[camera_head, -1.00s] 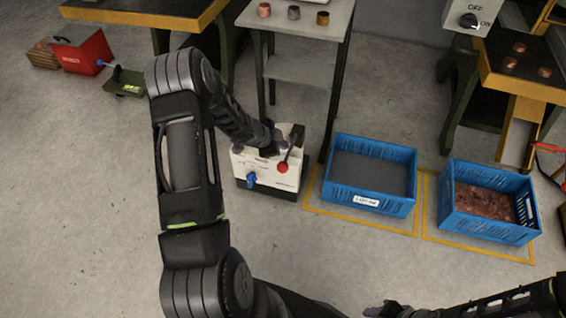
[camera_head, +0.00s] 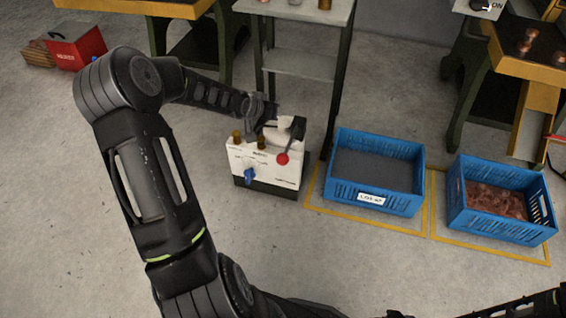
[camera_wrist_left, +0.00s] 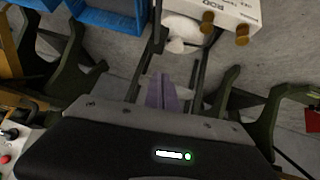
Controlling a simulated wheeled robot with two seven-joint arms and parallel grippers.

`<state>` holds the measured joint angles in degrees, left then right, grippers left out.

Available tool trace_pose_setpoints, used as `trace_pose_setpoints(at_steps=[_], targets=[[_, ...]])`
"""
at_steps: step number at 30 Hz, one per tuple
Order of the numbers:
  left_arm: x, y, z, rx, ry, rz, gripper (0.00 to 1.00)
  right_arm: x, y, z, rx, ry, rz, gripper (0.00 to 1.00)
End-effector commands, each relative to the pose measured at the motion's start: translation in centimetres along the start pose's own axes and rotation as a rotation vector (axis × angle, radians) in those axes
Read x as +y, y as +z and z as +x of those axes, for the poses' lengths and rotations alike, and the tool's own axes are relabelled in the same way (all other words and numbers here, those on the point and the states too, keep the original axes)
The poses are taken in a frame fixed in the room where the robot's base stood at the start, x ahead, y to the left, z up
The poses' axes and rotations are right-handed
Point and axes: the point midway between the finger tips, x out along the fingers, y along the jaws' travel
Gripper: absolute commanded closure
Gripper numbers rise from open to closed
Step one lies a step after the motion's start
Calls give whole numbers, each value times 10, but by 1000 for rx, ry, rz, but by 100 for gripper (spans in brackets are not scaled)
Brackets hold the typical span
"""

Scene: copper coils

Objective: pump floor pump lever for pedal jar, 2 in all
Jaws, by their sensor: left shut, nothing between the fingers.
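A white box-shaped unit (camera_head: 265,168) on a dark base stands on the floor in the head view. It has a lever with a red ball knob (camera_head: 283,158), a blue handle (camera_head: 249,177), brass knobs and a white rounded part on top. I cannot tell which part is the pump lever or pedal jar. My left gripper (camera_head: 274,108) is just behind and above the unit, apart from the red knob. In the left wrist view its fingers (camera_wrist_left: 163,92) are shut and empty, with the unit (camera_wrist_left: 226,10) at the top edge. My right gripper is barely visible at the bottom edge.
Two blue crates stand right of the unit: one with a dark grey inside (camera_head: 374,205), one with copper-coloured pieces (camera_head: 500,232). A grey table (camera_head: 305,64) stands behind. A red box (camera_head: 78,48) is at the far left. The floor in front is clear.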

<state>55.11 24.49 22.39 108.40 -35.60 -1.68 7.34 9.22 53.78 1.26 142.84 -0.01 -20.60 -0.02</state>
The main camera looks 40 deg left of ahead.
Motion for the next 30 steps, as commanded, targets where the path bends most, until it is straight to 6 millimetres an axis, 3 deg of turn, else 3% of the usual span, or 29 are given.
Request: trace_pose_setpoints(at_steps=[6, 9, 23, 30], targets=[[43, 12, -10, -108, 51, -405, 100, 2, -1, 3, 3, 1, 4, 64], [47, 22, -11, -151, 51, -510, 100, 2, -1, 3, 3, 1, 4, 64], [47, 26, -10, -165, 48, -542, 100, 2, -1, 5, 3, 1, 4, 64], [45, 40, 1, -166, 48, -541, 100, 10, -4, 17, 11, 5, 9, 64]])
